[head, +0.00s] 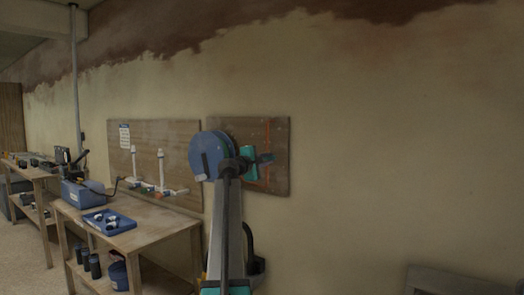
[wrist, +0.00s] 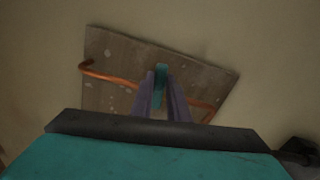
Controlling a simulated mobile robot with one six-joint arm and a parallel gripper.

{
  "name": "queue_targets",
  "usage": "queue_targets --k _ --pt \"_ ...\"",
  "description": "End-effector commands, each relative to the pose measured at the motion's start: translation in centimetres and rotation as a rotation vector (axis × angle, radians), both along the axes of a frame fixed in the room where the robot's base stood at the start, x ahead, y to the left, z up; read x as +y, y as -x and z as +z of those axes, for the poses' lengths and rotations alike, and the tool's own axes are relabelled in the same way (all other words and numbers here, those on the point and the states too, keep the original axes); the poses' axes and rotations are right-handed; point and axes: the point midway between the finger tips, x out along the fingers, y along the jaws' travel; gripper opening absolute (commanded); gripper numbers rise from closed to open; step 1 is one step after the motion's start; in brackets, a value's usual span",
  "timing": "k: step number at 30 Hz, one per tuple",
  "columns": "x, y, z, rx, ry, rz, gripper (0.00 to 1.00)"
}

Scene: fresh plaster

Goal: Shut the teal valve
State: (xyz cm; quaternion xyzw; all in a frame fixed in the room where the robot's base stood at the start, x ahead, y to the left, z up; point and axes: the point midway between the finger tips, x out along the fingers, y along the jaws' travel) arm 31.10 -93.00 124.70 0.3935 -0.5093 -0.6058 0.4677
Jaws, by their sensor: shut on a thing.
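The teal valve handle (wrist: 161,74) shows in the wrist view, in front of a grey-brown board (wrist: 112,52) with an orange copper pipe (wrist: 115,78). My gripper (wrist: 161,92) is shut on this handle, with one purple-grey finger on each side. The handle looks upright in the wrist view, at a steep angle to the pipe. The valve body is hidden behind the fingers. In the head view my gripper (head: 264,159) reaches the right-hand wall board (head: 233,126), and the handle is hard to tell from my teal gripper parts.
A left wall board (head: 185,135) carries white pipes (head: 161,168) and small fittings. Below it, a wooden bench (head: 160,222) holds a blue tray (head: 109,222) and a blue machine (head: 82,194). The plaster wall to the right is bare. A grey object (head: 450,282) stands at lower right.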

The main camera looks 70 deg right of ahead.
Motion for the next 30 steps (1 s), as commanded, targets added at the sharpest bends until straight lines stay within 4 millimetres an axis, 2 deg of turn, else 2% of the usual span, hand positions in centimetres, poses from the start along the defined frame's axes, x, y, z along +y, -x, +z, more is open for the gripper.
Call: queue_targets --k 12,25,26,27,28,30 --pt "0.0 0.4 -1.2 -0.124 0.03 -0.009 0.0" --pt "0.0 0.4 -1.1 -0.192 0.047 -0.009 0.0" --pt "0.0 0.4 -1.1 -0.192 0.047 -0.009 0.18" --pt "0.0 0.4 -1.1 -0.193 0.046 -0.008 0.25" --pt "0.0 0.4 -1.1 -0.192 0.047 -0.008 0.3" --pt "0.0 0.3 -1.0 -0.192 0.048 -0.006 0.31"
